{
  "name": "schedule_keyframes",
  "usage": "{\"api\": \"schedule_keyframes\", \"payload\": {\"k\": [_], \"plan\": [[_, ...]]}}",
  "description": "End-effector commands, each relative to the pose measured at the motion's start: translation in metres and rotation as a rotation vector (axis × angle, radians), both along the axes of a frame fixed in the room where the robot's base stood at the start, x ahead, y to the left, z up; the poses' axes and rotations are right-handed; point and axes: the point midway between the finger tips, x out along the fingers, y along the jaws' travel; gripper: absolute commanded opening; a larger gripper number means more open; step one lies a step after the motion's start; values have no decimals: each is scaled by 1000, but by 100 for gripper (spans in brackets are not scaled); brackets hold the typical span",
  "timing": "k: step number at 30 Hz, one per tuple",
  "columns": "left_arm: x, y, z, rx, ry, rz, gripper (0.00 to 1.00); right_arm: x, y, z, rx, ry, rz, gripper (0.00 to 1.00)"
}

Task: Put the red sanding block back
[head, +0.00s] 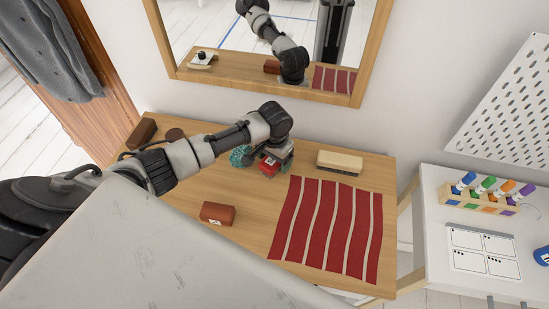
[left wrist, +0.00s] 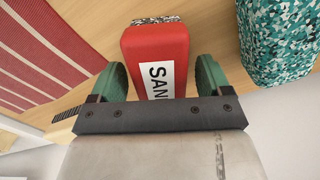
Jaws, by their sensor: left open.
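The red sanding block (head: 269,166) is on the wooden desk, below my left gripper (head: 276,157). In the left wrist view the red block (left wrist: 155,48) shows a white label reading "SAN" and a speckled far end. My left gripper (left wrist: 161,76) is open, with one green finger on each side of the block. A gap shows between the block and the right finger; the left finger is close to its side, and I cannot tell if it touches. The block's lower part is hidden by the gripper. My right gripper is out of view.
A teal speckled block (head: 240,156) stands close beside the red one. A brown-red labelled block (head: 217,213), a wooden brush (head: 340,161), a striped red cloth (head: 325,230) and a dark brown block (head: 142,133) are on the desk (head: 253,236). A mirror (head: 240,73) hangs behind.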

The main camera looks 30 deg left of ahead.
Motion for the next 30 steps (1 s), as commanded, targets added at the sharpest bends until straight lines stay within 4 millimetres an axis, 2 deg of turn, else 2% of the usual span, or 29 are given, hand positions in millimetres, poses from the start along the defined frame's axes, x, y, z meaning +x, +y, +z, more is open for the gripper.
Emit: {"api": "schedule_keyframes", "payload": {"k": [5,12,18,22,30], "plan": [[1,0,28,-1,-5,-2,78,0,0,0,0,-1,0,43],[1,0,80,-2,-5,-1,78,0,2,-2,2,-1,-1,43],[1,0,110,-1,-3,0,78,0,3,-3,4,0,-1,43],[1,0,118,-1,-1,0,78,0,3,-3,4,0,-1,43],[1,0,120,-1,-1,0,78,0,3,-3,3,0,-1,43]]}}
